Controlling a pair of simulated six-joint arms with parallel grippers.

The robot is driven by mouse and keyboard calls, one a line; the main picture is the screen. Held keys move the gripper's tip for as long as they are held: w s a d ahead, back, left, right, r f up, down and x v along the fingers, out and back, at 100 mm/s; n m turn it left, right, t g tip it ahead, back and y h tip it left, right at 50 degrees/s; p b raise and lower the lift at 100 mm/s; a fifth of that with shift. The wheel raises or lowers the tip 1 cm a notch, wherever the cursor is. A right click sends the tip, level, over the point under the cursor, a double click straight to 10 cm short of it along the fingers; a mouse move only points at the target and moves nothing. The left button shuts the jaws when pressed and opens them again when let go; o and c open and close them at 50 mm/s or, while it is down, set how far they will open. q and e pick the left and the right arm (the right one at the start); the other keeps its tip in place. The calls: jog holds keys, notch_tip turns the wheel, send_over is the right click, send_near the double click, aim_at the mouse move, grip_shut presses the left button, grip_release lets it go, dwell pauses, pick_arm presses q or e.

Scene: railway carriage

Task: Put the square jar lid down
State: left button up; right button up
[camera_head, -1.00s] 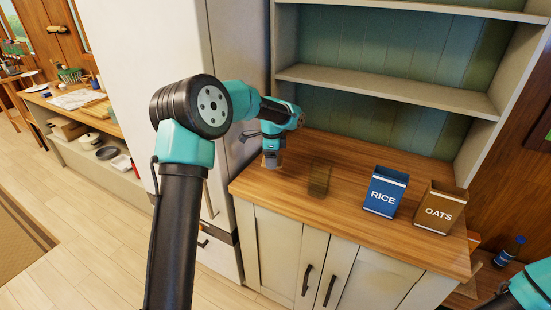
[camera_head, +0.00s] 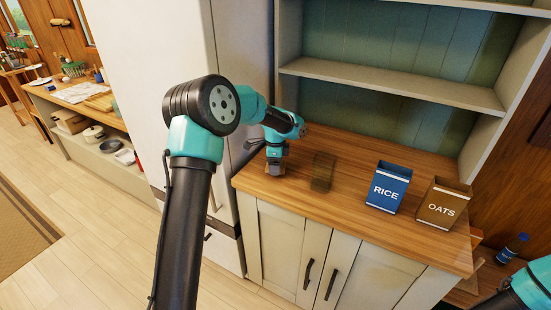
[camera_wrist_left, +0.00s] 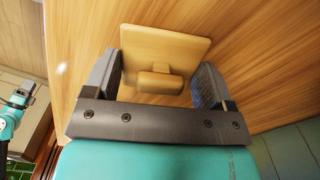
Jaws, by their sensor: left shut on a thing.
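The square jar lid (camera_wrist_left: 188,47) is a flat, light wooden plate with a rounded knob (camera_wrist_left: 160,82), seen in the left wrist view. My left gripper (camera_wrist_left: 160,80) is shut on the lid, with its fingers either side of the knob. In the head view my left gripper (camera_head: 276,166) points down at the counter's back left, close to the wood. The lid is mostly hidden there; I cannot tell whether it touches the counter. A see-through brown square jar (camera_head: 322,172) stands just right of the gripper. My right gripper is out of view.
On the wooden counter (camera_head: 300,190), a blue RICE box (camera_head: 387,190) and a brown OATS box (camera_head: 441,205) stand to the right. Shelves (camera_head: 390,85) rise behind, and a tall white cabinet (camera_head: 150,70) stands to the left. Counter between jar and RICE box is clear.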

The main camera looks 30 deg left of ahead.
pick_arm(q)
jog(key=shift+f, duration=0.5)
jog(key=shift+f, duration=0.25)
dwell(0.3)
jog(key=o, duration=0.8)
jog(key=shift+o, duration=0.2)
notch_tip(320, 180, up, 18)
jog(key=shift+f, duration=0.25)
grip_shut()
dwell(1.0)
